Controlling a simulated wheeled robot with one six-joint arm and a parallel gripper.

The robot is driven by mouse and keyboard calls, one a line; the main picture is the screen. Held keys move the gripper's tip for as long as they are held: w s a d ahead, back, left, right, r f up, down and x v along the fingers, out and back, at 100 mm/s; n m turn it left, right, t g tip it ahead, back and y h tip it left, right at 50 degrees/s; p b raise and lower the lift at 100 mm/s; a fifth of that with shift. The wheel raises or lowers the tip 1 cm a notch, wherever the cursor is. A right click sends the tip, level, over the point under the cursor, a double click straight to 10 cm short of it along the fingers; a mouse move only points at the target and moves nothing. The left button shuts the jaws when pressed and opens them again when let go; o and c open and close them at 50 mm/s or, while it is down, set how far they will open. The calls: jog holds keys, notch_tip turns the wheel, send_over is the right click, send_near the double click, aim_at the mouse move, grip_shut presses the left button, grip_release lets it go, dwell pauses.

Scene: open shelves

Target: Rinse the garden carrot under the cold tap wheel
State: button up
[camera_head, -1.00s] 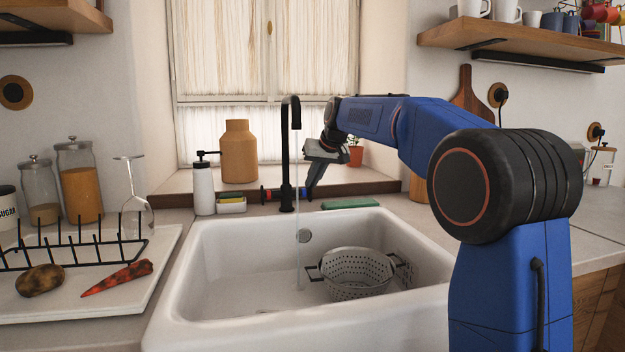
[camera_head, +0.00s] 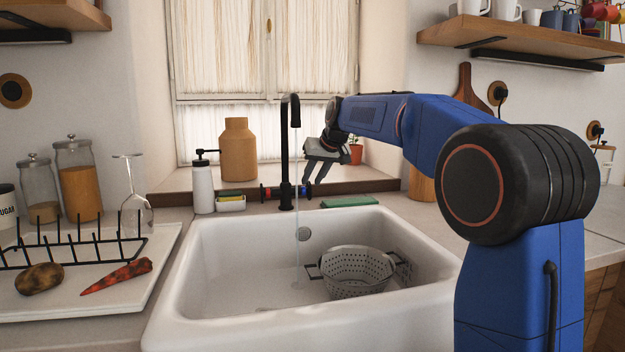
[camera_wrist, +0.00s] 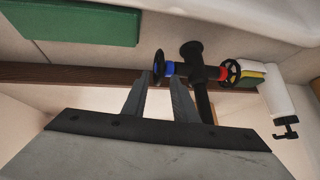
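The carrot (camera_head: 117,276), orange-red with dark patches, lies on the white draining board at left, beside a brown potato. The black tap (camera_head: 286,150) stands behind the sink, and a thin stream of water falls from its spout into the basin. The tap has a red wheel at left and the blue cold wheel (camera_head: 304,191) at right; the wrist view shows the blue wheel (camera_wrist: 158,69) too. My gripper (camera_head: 307,182) is at the blue wheel. In the wrist view its fingers (camera_wrist: 160,80) are apart, with the wheel by their tips; contact cannot be told.
A grey colander (camera_head: 357,270) sits in the white sink (camera_head: 240,290), right of the water stream. A black rack (camera_head: 75,250) and a wine glass (camera_head: 133,195) stand on the draining board. A soap bottle (camera_head: 203,185), a sponge holder and a green sponge (camera_head: 350,202) line the sink's back.

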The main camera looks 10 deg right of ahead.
jog(key=v, duration=1.7)
